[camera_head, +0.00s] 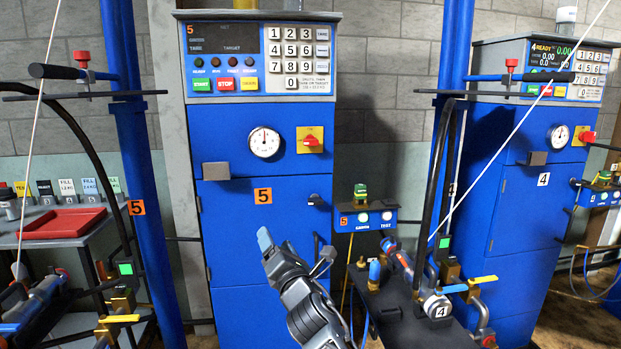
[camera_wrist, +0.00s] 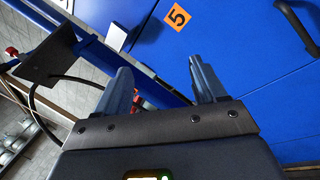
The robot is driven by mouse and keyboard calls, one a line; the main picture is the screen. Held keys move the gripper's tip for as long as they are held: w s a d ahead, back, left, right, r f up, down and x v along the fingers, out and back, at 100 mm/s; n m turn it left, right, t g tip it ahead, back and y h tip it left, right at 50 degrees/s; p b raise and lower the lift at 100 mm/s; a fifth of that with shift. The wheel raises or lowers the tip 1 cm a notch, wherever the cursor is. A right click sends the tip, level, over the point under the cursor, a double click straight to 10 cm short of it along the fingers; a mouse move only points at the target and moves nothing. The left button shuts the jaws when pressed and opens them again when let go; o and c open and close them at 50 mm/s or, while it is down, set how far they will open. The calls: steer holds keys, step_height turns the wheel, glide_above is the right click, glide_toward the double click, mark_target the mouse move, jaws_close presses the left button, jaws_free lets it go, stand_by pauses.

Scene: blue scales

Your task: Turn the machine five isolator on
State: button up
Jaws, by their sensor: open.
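The machine five isolator is a red rotary handle (camera_head: 310,140) on a yellow square plate, on the upper right of the blue cabinet front. The handle looks tilted; I cannot read its position marks. The machine five cabinet (camera_head: 231,245) carries an orange 5 label (camera_head: 263,196), which also shows in the wrist view (camera_wrist: 177,17). Its display (camera_head: 222,39) is mostly dark, with a faint 5. My gripper (camera_head: 291,250) is open and empty, below and left of the isolator and apart from it. In the wrist view its two fingers (camera_wrist: 163,82) are spread; the isolator is not visible there.
A round gauge (camera_head: 264,142) and a grey block handle (camera_head: 215,171) sit left of the isolator. A black latch (camera_head: 315,199) is below it. Blue posts flank the cabinet. Machine four (camera_head: 520,190) stands right, its display lit. A dark bench with valves is lower right.

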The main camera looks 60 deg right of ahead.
steer(key=w+d+r+n+h, duration=0.2)
steer(key=d+r+n+h, duration=0.1)
steer(key=d+r, duration=0.55)
steer(key=n+g+h, duration=0.2)
steer(key=n+h, duration=0.1)
glide_toward(311, 145)
steer(key=x, duration=0.4)
steer(key=shift+f+b+x, duration=0.2)
steer(key=shift+b+x, duration=0.8)
steer(key=shift+x, duration=2.6)
steer(key=shift+d, duration=0.1)
steer(key=shift+c, duration=0.3)
steer(key=c, duration=0.9)
